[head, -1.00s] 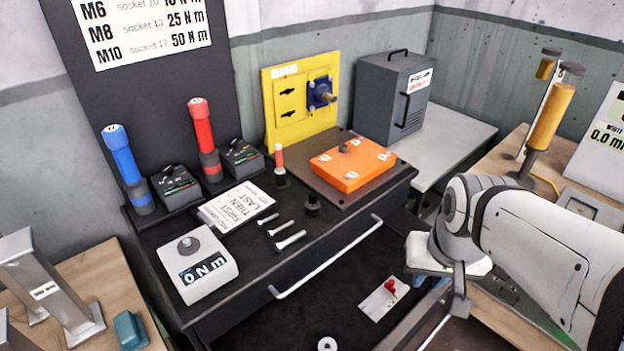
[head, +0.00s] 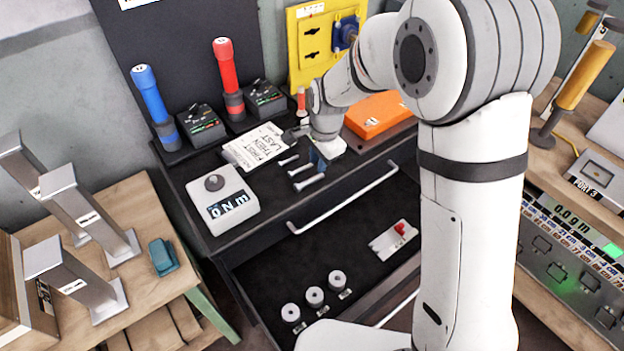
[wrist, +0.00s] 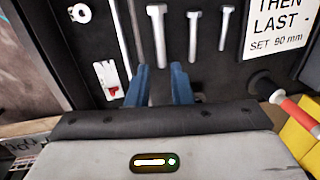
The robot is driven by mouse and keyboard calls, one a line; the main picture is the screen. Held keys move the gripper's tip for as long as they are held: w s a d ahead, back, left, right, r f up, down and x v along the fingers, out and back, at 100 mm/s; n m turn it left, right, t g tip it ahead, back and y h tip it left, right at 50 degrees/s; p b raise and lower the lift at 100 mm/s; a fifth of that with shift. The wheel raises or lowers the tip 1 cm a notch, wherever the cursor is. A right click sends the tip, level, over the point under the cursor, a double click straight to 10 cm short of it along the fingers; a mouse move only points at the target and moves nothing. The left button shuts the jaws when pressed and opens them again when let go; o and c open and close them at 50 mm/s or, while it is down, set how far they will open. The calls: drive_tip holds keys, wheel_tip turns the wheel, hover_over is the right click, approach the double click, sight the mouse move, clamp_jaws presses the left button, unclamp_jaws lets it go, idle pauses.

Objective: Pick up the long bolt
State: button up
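Three silver bolts lie side by side on the black bench top. The long bolt (head: 309,182) is the one nearest the bench's front edge; in the wrist view it is the leftmost (wrist: 157,38), head pointing away from my gripper. The middle bolt (head: 300,170) and the bolt by the sign (head: 289,160) are shorter or thinner. My gripper (head: 319,160) is over the bench just right of the bolts. In the wrist view its blue fingers (wrist: 161,74) are open, with the long bolt's shaft end showing between them. I cannot tell the height gap.
A white sign (head: 256,146) and a display box (head: 222,199) stand beside the bolts. A red-topped tool (wrist: 295,108) and an orange box (head: 376,115) are right of them.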

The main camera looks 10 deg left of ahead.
sight(315, 178)
drive_tip(key=f, duration=0.4)
drive_tip(key=a+f+p, duration=0.1)
drive_tip(key=f, duration=0.1)
drive_tip(key=shift+w+f, duration=0.35)
drive_tip(key=shift+c, duration=0.3)
clamp_jaws()
